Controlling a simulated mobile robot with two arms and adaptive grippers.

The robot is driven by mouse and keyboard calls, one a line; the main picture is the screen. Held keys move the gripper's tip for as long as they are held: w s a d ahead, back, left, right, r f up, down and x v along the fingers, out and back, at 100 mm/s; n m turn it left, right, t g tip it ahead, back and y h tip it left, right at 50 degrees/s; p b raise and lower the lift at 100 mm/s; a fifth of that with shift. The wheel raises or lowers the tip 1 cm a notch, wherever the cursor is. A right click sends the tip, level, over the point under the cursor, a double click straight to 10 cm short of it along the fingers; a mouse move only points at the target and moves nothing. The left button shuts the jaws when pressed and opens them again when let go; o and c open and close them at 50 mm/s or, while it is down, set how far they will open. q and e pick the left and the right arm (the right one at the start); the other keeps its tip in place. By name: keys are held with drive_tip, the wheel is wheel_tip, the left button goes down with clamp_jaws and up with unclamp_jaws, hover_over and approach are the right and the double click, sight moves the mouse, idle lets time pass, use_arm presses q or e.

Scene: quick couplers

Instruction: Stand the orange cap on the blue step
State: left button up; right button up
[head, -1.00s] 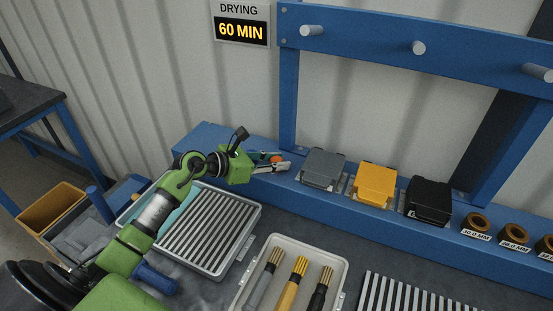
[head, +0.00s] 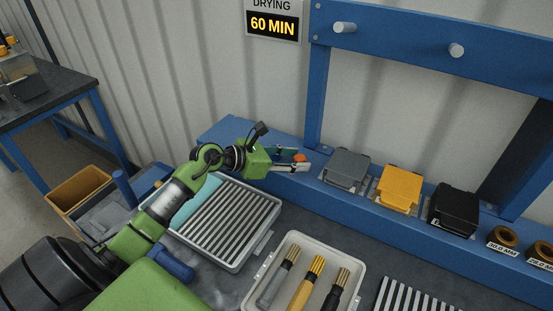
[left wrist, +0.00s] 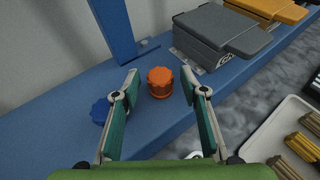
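The orange cap (left wrist: 160,82) stands upright on the blue step (left wrist: 60,135) in the left wrist view. It also shows small in the head view (head: 299,158), partly hidden by a finger. My left gripper (left wrist: 159,75) is open, with its teal-padded fingers on either side of the cap. Gaps show between the cap and both fingers. A blue cap (left wrist: 100,111) sits on the step just outside the left-hand finger. My right gripper is in neither view.
Grey (head: 346,168), yellow (head: 398,187) and black (head: 454,208) boxes stand along the step to the right. A ribbed tray (head: 237,265) lies below my left arm. A tray of brushes (head: 357,270) is beside it. A blue upright (left wrist: 112,30) rises behind the cap.

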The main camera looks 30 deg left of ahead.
use_arm(q)
drive_tip(key=b+v, duration=0.2)
drive_tip(key=v, duration=0.8)
drive_tip(key=shift+a, duration=0.1)
